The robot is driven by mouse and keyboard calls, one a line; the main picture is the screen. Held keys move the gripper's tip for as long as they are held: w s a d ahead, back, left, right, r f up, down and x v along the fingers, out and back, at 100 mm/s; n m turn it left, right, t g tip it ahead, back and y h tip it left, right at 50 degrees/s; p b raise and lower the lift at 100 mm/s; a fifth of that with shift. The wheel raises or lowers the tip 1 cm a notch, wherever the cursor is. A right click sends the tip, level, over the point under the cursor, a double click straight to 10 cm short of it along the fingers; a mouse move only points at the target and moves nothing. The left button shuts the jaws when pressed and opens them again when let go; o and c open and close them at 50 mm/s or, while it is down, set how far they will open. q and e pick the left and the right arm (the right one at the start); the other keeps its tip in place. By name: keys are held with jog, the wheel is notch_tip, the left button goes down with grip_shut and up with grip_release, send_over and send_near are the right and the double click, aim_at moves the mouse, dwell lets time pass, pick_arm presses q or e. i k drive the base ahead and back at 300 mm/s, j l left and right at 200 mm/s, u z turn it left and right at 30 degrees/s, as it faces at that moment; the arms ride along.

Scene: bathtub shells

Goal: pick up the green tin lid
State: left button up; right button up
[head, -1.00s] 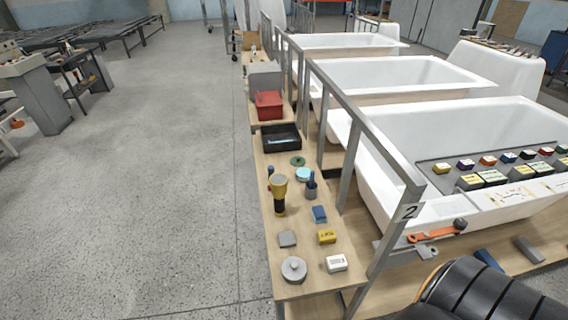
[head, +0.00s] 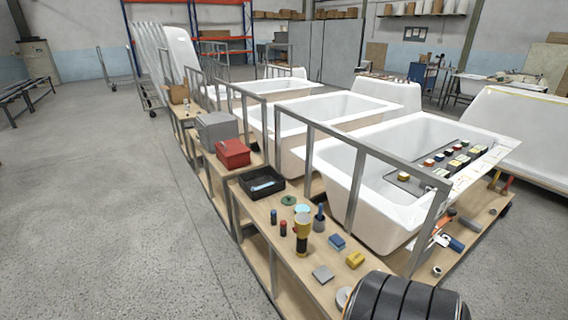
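The green tin lid (head: 288,200) is a small, flat, round disc lying on the wooden shelf top, just in front of a black tray. Neither my left nor my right gripper shows in the head view.
A black tray (head: 262,186) stands behind. Metal rails and bathtubs (head: 385,160) lie right; open floor lies left.

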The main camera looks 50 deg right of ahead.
aim_at(288, 200)
jog(key=i+z, duration=0.45)
jog(key=i+j+z, duration=0.1)
jog(key=i+z, duration=0.4)
jog(key=i+j+z, duration=0.25)
jog(key=i+z, duration=0.2)
